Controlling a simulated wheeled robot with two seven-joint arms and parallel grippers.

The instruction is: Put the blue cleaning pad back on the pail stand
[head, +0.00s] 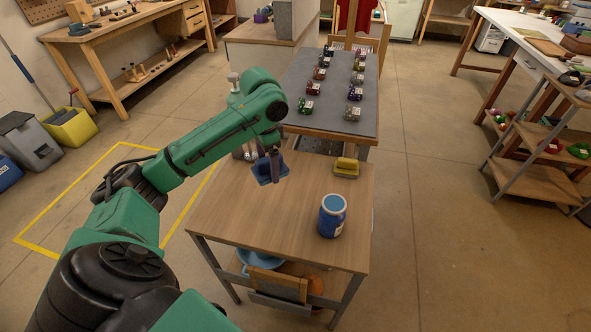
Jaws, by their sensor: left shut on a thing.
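My left gripper (271,158) comes in from the left and is shut on the blue cleaning pad (268,174). The pad hangs from the fingers over the back left part of a wood-topped stand (265,215) with grey legs. I cannot tell whether the pad touches the top or is a little above it. This stand may be the pail stand; a blue basin or pail (255,259) shows partly on its lower level. My right gripper is not in view.
On the stand top are a yellow block-like pad (346,167) at the back right and a blue jar (332,215) at the front right. A grey-topped table (330,85) with several small items adjoins behind. The middle of the stand is clear.

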